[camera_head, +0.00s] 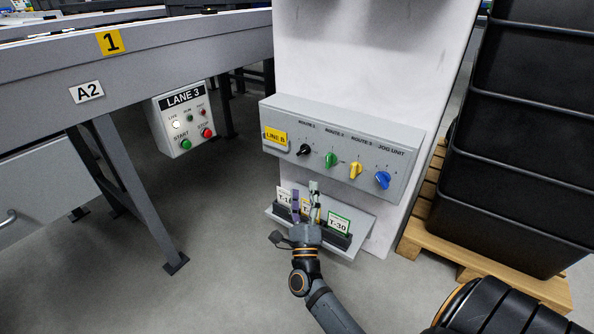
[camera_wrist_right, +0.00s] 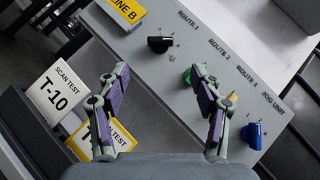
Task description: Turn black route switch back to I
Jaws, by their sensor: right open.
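The black route switch (camera_head: 305,150) is a rotary knob under the ROUTE 1 label, leftmost on the grey control panel (camera_head: 280,118). It also shows near the top middle of the right wrist view (camera_wrist_right: 159,44). Its handle lies roughly sideways in the head view; its position marks are too small to read. My right gripper (camera_head: 304,196) is open and empty, below the panel and in front of the card shelf, apart from the switch. Its two fingers (camera_wrist_right: 160,78) are spread in the wrist view, with the switch beyond and between them. My left gripper is not in view.
Green (camera_head: 331,160), yellow (camera_head: 355,170) and blue (camera_head: 383,180) knobs sit right of the black one. A shelf (camera_head: 368,228) below holds cards, including T-30 (camera_head: 338,223). A LANE 3 box (camera_head: 162,133) stands left; black crates (camera_head: 508,150) on a pallet (camera_head: 480,262) stand right.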

